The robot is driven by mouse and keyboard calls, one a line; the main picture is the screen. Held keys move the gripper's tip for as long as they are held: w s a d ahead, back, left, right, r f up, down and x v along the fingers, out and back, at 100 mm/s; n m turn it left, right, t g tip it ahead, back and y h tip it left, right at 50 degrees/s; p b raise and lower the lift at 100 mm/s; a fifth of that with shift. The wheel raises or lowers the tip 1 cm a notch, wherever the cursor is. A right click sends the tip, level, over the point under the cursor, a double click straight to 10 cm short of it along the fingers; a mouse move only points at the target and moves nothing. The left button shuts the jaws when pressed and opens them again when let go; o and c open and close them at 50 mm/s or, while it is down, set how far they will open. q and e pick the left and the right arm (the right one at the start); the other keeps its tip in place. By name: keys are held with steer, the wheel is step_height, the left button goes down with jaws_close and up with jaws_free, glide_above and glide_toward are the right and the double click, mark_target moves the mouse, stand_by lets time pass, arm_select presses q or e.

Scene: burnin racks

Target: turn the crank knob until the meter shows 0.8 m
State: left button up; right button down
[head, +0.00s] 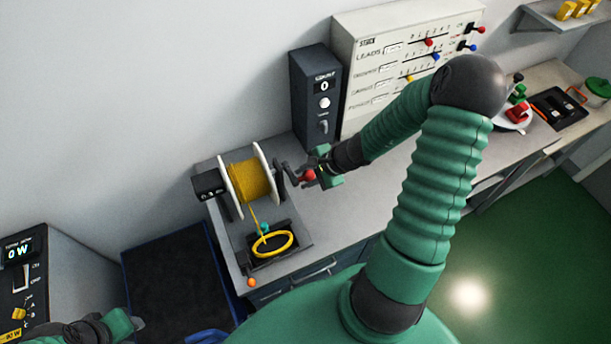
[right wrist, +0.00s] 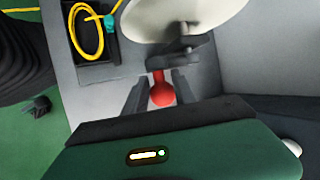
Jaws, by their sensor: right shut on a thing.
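The red crank knob (head: 307,175) sits on a dark crank arm at the right side of a spool of yellow cable (head: 250,180) with white flanges. My right gripper (head: 315,172) is at the knob. In the right wrist view the red knob (right wrist: 162,92) lies between the two dark fingers (right wrist: 160,95), which are shut on it. The dark meter box (head: 209,186) stands at the left of the spool; its digits are too small to read. My left gripper (head: 125,322) is at the lower left, only partly in view, and its fingers cannot be made out.
A dark tray (head: 307,245) holds a coil of yellow cable (head: 272,244) in front of the spool. A dark counter box (head: 318,95) showing 0 and a white slider panel (head: 385,60) stand behind. An orange ball (head: 252,282) is at the bench's front edge.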

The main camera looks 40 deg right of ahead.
steer(key=shift+w+r+p, duration=0.2)
steer(key=shift+r+p, duration=0.4)
steer(key=shift+r, duration=0.45)
steer(key=shift+w+f, duration=0.1)
steer(key=shift+f, duration=0.05)
steer(key=shift+w+d+r+p, duration=0.1)
steer(key=shift+w+r+p, duration=0.1)
steer(key=shift+r+p, duration=0.35)
steer(key=shift+w+d+r+p, duration=0.1)
steer(key=shift+w+r+p, duration=0.1)
steer(key=shift+r+p, duration=0.3)
steer(key=shift+w+r, duration=0.15)
steer(key=shift+w, duration=0.05)
steer(key=shift+w+d, duration=0.1)
steer(key=shift+w, duration=0.05)
